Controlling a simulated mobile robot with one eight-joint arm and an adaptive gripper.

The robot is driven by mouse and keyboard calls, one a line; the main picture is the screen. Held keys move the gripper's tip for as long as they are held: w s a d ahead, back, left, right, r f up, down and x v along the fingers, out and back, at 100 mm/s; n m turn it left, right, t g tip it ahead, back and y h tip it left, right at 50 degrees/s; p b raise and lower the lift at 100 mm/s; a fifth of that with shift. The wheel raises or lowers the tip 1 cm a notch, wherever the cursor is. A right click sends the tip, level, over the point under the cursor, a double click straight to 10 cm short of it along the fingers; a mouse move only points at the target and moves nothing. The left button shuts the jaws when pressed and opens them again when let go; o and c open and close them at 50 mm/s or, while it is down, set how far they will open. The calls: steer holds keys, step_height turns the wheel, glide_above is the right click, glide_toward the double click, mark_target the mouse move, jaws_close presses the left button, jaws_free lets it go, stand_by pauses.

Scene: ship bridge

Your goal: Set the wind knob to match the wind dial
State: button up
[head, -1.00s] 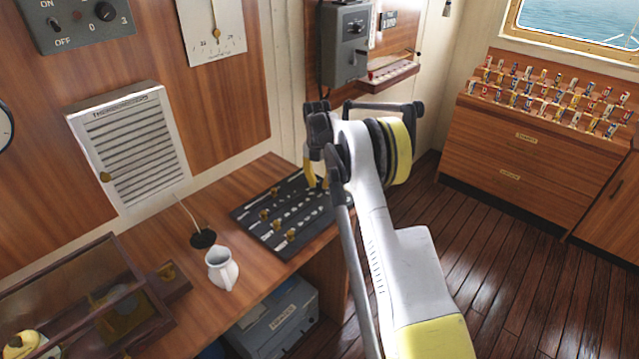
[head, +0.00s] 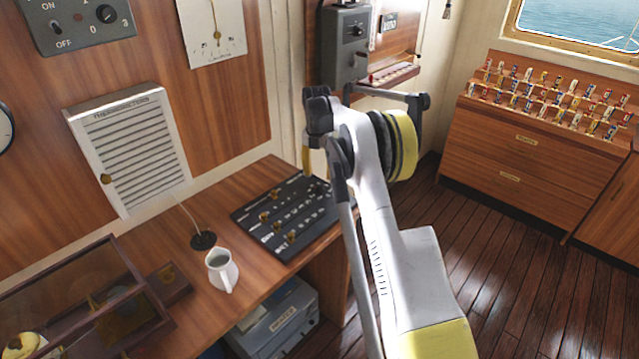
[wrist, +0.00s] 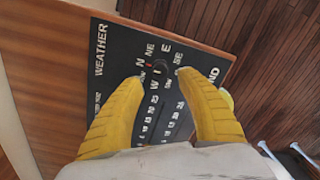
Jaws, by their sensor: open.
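The black board (head: 285,250) lies on the wooden desk, with several small brass knobs on its near part. In the wrist view, the board (wrist: 112,52) shows white lettering, including WEATHER and compass letters such as N, NE, E and SE. A small dark knob (wrist: 160,67) with a red mark beside it sits among these letters; its exact pointing is too small to tell. My gripper (wrist: 153,78) is open and empty, its yellow fingers on either side of this knob. In the head view, my gripper (head: 307,163) is over the board's far end, partly hiding it. I cannot identify the wind dial.
A glass-topped case (head: 75,290) is at the desk's left. A grey wall box (head: 345,45) and a shelf are behind my gripper.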

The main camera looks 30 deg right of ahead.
mark_target(318, 185)
step_height(318, 185, up, 7)
stand_by(0.5)
steer(key=shift+a, duration=0.1)
steer(key=s+a+r+m+t+b, duration=0.1)
steer(key=s+a+r+m+t, duration=0.1)
steer(key=s+a+r+m, duration=0.6)
steer(key=s+a+r+m+t+b, duration=0.1)
steer(key=s+a+r+m+t, duration=0.1)
steer(key=s+a+r+m, duration=0.6)
steer(key=s+a+f+m+t, duration=0.1)
steer(key=s+f+m, duration=0.2)
steer(key=s, duration=0.4)
steer(key=s+a+f+m+t+b, duration=0.1)
steer(key=s+f+m, duration=0.3)
steer(key=s, duration=0.4)
steer(key=s+a+f+m+t, duration=0.1)
steer(key=s+a+f+m, duration=0.2)
steer(key=s, duration=0.5)
steer(key=shift+f+m, duration=0.4)
steer(key=shift+m, duration=0.4)
